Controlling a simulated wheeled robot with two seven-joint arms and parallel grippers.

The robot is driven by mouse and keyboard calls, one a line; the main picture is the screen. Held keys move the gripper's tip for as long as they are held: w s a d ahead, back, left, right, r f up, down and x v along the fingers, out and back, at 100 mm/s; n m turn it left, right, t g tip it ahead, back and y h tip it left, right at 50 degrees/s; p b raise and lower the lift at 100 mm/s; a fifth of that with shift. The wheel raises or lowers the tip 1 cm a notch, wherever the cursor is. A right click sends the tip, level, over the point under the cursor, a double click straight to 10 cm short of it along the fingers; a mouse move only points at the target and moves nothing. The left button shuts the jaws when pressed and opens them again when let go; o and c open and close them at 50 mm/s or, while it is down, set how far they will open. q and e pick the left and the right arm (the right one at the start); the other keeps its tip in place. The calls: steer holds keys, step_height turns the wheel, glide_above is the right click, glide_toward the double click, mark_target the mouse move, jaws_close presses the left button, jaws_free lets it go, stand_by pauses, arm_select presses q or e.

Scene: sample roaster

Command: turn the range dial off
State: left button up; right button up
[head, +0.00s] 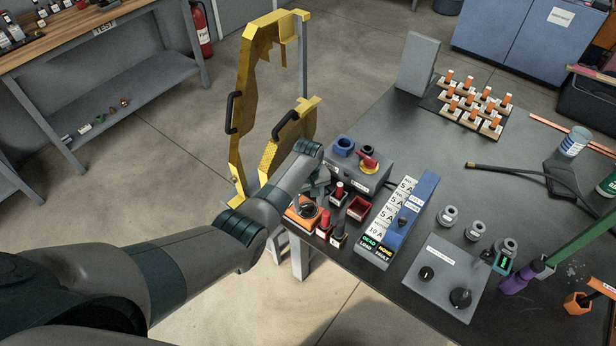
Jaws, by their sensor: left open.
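An orange-edged meter (299,217) with a round black dial (307,209) lies at the near left edge of the dark bench; this looks like the range dial. The dial's pointer setting is too small to read. My left gripper (320,185) is just beyond the meter, over the bench edge, pointing down. It is open with nothing seen between its fingers, and appears apart from the dial. The forearm comes in from the left and ends close to the meter. My right gripper is not in view.
Red and black plugs (325,221) and a red cup (358,208) stand beside the meter. Behind is a grey box with a red knob (369,164). A labelled fuse panel (397,215) and a two-knob grey panel (443,277) lie rightward. A yellow frame (246,100) stands beyond the bench.

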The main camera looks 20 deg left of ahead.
mark_target(308, 206)
arm_select(q)
step_height(308, 206, up, 16)
steer(key=b, duration=0.2)
steer(key=shift+r, duration=0.15)
stand_by(0.7)
